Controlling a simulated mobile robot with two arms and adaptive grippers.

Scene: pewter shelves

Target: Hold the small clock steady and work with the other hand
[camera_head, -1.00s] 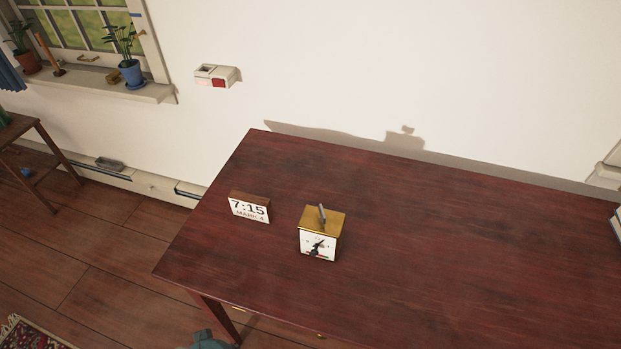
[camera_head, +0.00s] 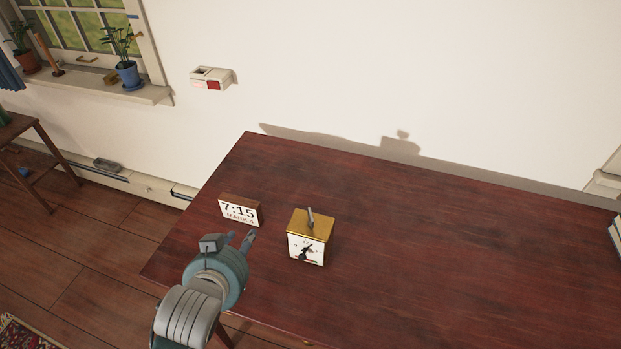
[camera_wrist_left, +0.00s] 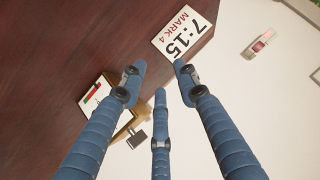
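The small clock (camera_head: 306,249), a box with a brass-coloured top, an upright lever and a white dial, stands on the dark red table (camera_head: 420,260). In the left wrist view the clock (camera_wrist_left: 92,100) is partly hidden behind a finger. A sign block (camera_head: 239,211) reading "7:15 MARK 4" stands left of the clock; it also shows in the left wrist view (camera_wrist_left: 183,28). My left gripper (camera_head: 241,238) is over the table's left front part, in front of the sign and left of the clock. Its three fingers (camera_wrist_left: 160,85) are spread and empty. My right gripper is not in view.
The table is clear to the right of the clock, with books (camera_head: 616,236) at the far right edge. A white and red wall box (camera_head: 211,78) hangs behind. Potted plants stand on the windowsill (camera_head: 120,97) at the upper left.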

